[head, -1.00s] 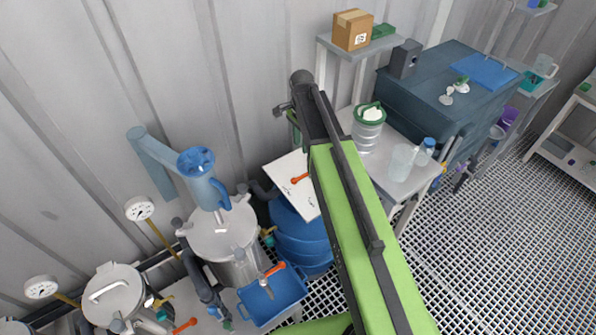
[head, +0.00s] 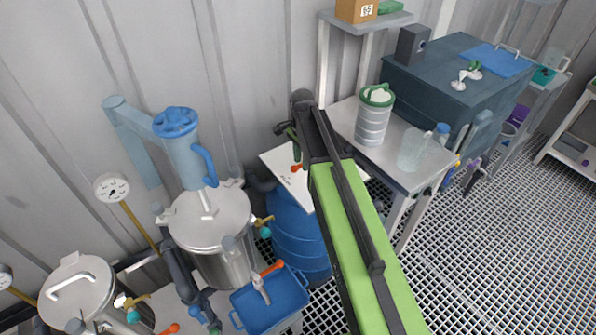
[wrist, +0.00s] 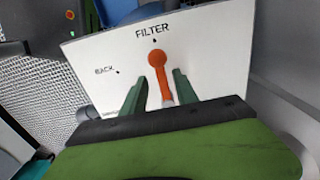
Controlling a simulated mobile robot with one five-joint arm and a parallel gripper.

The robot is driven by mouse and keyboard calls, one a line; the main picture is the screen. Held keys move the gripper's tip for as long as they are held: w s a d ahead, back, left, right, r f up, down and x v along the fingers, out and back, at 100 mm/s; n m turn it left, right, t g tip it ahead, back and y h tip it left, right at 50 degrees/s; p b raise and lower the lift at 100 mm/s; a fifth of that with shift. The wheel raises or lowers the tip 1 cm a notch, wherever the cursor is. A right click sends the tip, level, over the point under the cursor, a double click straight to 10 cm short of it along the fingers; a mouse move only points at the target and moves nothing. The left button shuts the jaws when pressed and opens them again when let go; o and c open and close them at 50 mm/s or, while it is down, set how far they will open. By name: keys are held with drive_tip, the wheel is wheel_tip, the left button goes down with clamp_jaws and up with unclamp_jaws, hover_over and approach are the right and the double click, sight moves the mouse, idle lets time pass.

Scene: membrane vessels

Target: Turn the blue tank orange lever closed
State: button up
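The blue tank (head: 300,240) stands at the middle of the head view, with a white panel (head: 275,161) at its top. The orange lever (head: 296,168) on the panel is partly hidden by my arm. In the wrist view the panel (wrist: 215,55) reads FILTER above the lever and BACK at left. The lever (wrist: 158,62) has its round end under FILTER and its bar running down between my fingers. My gripper (wrist: 160,83) is open, with a dark green finger on each side of the bar and gaps visible. In the head view my gripper (head: 287,130) is near the panel.
A steel vessel (head: 210,220) with a blue jug-like top stands left of the tank. A blue tray (head: 278,300) with another orange-handled valve (head: 271,268) is in front. A table (head: 400,172) with a green-rimmed container (head: 374,115) is at right. Corrugated wall lies behind.

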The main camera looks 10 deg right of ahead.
drive_tip(key=shift+f, duration=0.15)
clamp_jaws()
drive_tip(key=shift+s, duration=0.1)
idle(1.2)
